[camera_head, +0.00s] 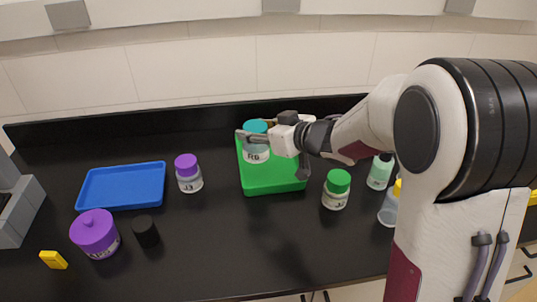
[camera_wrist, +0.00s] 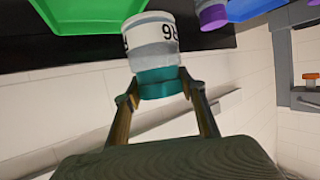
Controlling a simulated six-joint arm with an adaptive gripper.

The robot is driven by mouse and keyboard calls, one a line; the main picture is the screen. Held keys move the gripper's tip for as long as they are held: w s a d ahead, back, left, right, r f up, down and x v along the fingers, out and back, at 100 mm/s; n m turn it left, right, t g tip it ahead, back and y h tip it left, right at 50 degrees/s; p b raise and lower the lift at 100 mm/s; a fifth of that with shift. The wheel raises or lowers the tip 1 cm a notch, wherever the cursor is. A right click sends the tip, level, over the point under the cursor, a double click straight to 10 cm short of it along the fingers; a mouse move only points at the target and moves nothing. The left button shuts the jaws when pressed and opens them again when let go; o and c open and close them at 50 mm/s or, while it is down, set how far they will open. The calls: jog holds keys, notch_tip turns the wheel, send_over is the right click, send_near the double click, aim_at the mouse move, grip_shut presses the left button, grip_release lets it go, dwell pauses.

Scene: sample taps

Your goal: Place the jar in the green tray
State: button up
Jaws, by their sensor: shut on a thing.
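A clear jar with a teal lid and a white label (camera_head: 256,153) is in my gripper (camera_head: 257,136). In the head view it shows in front of the back part of the green tray (camera_head: 272,184). The gap between its base and the tray cannot be told. In the wrist view my gripper's fingers (camera_wrist: 157,88) close on both sides of the teal lid, and the jar (camera_wrist: 152,42) shows beyond it. The green tray (camera_wrist: 85,14) is at the upper left there. The tray's front part is bare.
A purple-lidded jar (camera_head: 189,175) and a blue tray (camera_head: 122,188) stand left of the green tray. A green-lidded jar (camera_head: 336,190) and a pale green bottle (camera_head: 380,172) stand right. A purple pot (camera_head: 95,234), black cylinder (camera_head: 146,232) and yellow block (camera_head: 53,259) sit front left.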

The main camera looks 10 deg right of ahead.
jog(key=w+d+m+h, duration=0.1)
jog(key=w+d+t+h, duration=0.1)
jog(key=d, duration=0.1)
jog(key=w+d+f+m, duration=0.1)
jog(key=shift+d+m+h, duration=0.3)
jog(key=shift+h, duration=0.1)
notch_tip(320, 180, down, 6)
dwell(0.7)
jog(key=shift+f, duration=0.1)
jog(key=shift+f, duration=1.8)
jog(key=shift+f, duration=0.2)
jog(key=o, duration=1.5)
